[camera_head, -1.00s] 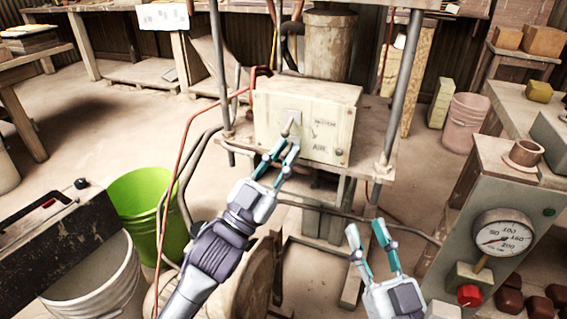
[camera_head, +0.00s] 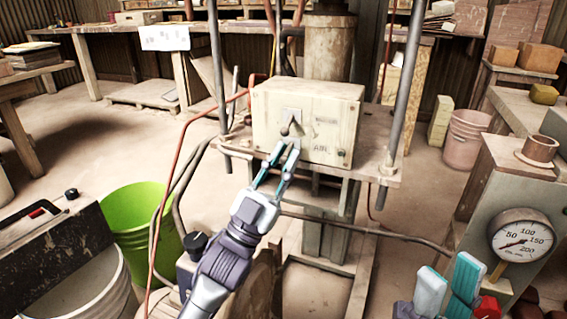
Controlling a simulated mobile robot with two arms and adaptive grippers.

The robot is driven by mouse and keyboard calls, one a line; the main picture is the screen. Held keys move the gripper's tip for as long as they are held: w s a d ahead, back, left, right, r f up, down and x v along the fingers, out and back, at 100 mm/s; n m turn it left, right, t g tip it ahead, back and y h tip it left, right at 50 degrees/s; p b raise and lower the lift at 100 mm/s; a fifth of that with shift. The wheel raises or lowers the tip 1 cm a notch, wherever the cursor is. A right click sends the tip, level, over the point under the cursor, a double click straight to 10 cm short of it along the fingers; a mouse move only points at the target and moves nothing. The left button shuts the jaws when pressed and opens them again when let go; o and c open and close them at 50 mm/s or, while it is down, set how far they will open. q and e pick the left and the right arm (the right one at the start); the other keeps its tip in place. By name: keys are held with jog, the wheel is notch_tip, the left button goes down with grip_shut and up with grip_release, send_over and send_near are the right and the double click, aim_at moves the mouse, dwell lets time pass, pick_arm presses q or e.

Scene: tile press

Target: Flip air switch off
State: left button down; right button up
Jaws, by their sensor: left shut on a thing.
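The air switch (camera_head: 285,130) is a small dark lever on a light plate on the front of a cream box (camera_head: 330,125) marked AIR. My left gripper (camera_head: 286,150) reaches up from below to the box front, its fingertips at the lower part of the switch. It is shut on the switch lever, though the fingers hide where they touch it. My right gripper (camera_head: 448,270) is at the lower right, away from the box, with its two fingers apart and nothing seen between them.
The box sits on a metal stand (camera_head: 375,165) between upright posts. A pressure gauge (camera_head: 522,236) is on a grey cabinet at the right, with a red knob (camera_head: 487,306) below. A green bucket (camera_head: 138,215) stands left. Red and dark hoses run beside the stand.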

pick_arm(q)
jog(key=shift+d+f, duration=0.1)
dwell(0.3)
jog(key=c, duration=1.1)
grip_release()
jog(key=v, duration=1.2)
jog(key=shift+s, duration=0.15)
